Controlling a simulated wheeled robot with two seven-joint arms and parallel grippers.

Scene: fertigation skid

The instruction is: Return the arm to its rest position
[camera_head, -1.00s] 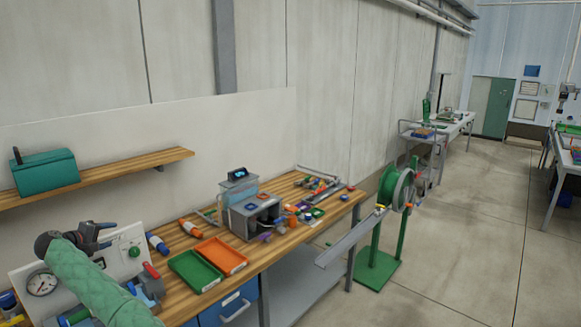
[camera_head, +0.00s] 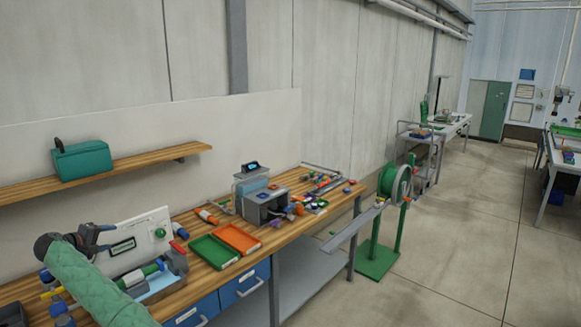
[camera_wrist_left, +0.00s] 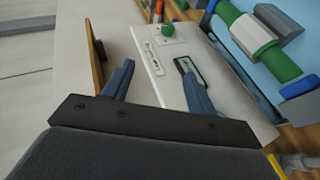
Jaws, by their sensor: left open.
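My left arm, in a green quilted sleeve, comes in from the lower left of the head view. Its dark gripper (camera_head: 104,238) is open and empty, in front of a white panel (camera_head: 150,222) with a green knob (camera_head: 160,233). In the left wrist view my gripper (camera_wrist_left: 158,82) shows two blue-grey fingers spread apart, with nothing between them. One finger overlaps the white panel (camera_wrist_left: 158,62) there. Whether it touches the panel I cannot tell. My right gripper is not in view.
The wooden bench (camera_head: 262,233) holds a green tray (camera_head: 213,252), an orange tray (camera_head: 238,239) and a grey device (camera_head: 262,203). A green-white pipe (camera_head: 142,274) lies near my arm. A shelf (camera_head: 130,170) carries a green box (camera_head: 82,160). A green reel stand (camera_head: 376,258) and open floor lie right.

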